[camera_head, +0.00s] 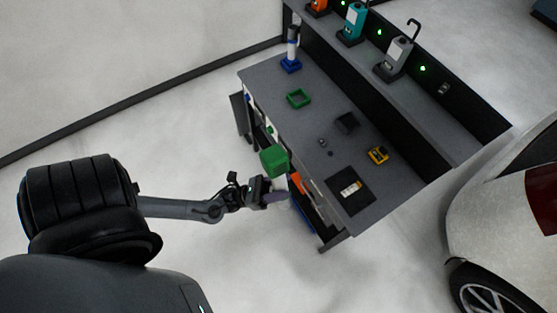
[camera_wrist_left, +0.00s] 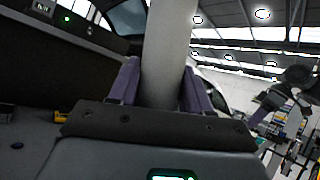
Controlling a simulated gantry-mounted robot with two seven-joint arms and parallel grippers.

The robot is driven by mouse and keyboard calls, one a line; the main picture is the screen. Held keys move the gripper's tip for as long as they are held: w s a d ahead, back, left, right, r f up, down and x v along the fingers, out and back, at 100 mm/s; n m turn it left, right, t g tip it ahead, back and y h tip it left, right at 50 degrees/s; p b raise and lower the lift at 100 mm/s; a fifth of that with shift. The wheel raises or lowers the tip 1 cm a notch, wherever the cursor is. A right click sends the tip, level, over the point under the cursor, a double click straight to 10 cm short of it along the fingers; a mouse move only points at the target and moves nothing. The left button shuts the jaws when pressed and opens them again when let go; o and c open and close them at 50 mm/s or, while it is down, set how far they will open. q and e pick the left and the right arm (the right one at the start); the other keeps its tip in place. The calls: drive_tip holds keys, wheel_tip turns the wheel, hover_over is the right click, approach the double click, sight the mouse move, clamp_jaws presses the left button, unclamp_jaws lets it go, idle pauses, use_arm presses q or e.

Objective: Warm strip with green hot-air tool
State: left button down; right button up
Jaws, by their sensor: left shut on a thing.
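My left gripper (camera_head: 275,197) is beside the near-left edge of the bench. It is shut on the green hot-air tool (camera_head: 274,160), whose green boxy body shows just above the fingers. In the left wrist view a pale grey cylinder (camera_wrist_left: 167,55), seemingly part of this tool, stands between the purple fingers. A small white and orange piece (camera_head: 350,188), possibly the strip, lies on a black mat (camera_head: 362,199) at the bench's near right. My right gripper (camera_wrist_left: 265,108) appears to show dark and small at the right of the left wrist view.
The grey bench (camera_head: 265,78) also holds a green open frame (camera_head: 298,98), a blue-based stand (camera_head: 291,64), a black block (camera_head: 347,122) and a yellow device (camera_head: 378,155). Several tools, including a grey one (camera_head: 397,57), stand on the rear shelf. A white car (camera_head: 508,200) is at right.

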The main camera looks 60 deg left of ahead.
use_arm(q)
drive_tip(key=shift+w, duration=0.75)
drive_tip(key=w+d+f+b, duration=0.1)
drive_tip(key=w+f+b, duration=0.1)
drive_tip(key=w+b, duration=0.7)
drive_tip(key=w+d+f+b, duration=0.1)
drive_tip(key=w+f+b, duration=0.2)
drive_tip(key=w+b, duration=0.6)
drive_tip(key=shift+w+d, duration=0.2)
drive_tip(key=shift+w, duration=4.75)
drive_tip(key=shift+f, duration=0.1)
